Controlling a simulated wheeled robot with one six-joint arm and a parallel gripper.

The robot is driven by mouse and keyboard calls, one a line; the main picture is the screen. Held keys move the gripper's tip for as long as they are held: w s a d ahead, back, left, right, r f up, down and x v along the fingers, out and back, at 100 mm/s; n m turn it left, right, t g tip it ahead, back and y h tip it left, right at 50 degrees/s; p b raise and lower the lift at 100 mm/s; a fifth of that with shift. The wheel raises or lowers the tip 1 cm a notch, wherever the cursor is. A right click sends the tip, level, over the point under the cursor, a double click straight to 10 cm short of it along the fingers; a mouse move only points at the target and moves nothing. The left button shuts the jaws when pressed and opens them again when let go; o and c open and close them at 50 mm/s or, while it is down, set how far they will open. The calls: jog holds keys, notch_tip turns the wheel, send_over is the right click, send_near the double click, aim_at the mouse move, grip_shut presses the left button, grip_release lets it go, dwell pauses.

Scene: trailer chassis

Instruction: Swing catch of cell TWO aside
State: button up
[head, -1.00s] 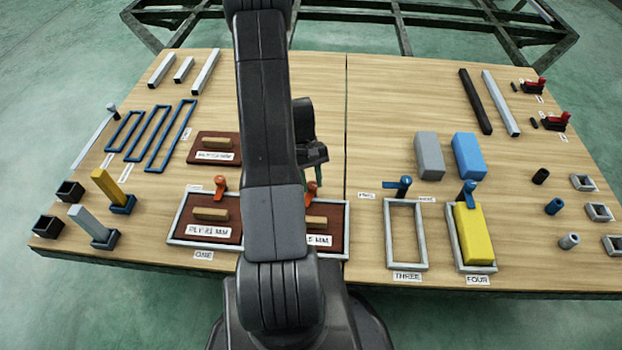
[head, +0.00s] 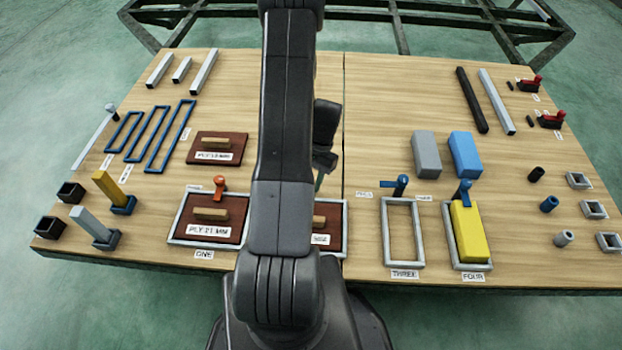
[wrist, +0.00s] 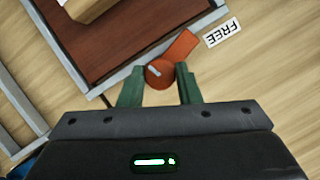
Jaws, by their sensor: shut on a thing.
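The orange catch of cell TWO (wrist: 182,46) shows in the wrist view beside the cell's grey frame (wrist: 150,58). Its bar points up and right, towards the FREE label, roughly along the frame edge. My gripper (wrist: 161,82) has its green fingers on either side of the catch's round end and is shut on it. In the head view my gripper (head: 318,182) is at the back of cell TWO, and my arm hides the catch. Cell TWO holds a brown board (head: 333,238) with a wooden handle (head: 319,221), partly hidden by my arm.
The FREE label (wrist: 223,33) lies on the wood to the right of the catch. Cell ONE's orange catch (head: 220,185) stands upright to the left. Cell THREE's empty frame (head: 403,262) and its blue catch (head: 400,184) are to the right. Bare wood lies behind cell TWO.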

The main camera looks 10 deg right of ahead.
jog(key=shift+d+m+t+y, duration=0.1)
jog(key=shift+m+t+y, duration=0.35)
jog(key=shift+m, duration=1.25)
jog(key=shift+t, duration=0.25)
jog(key=o, duration=1)
jog(key=shift+c, duration=0.2)
jog(key=p+v, duration=0.3)
jog(key=v, duration=1)
jog(key=shift+r, duration=0.4)
jog(key=b+x, duration=0.2)
jog(key=x, duration=1.1)
jog(key=shift+f+b, duration=0.4)
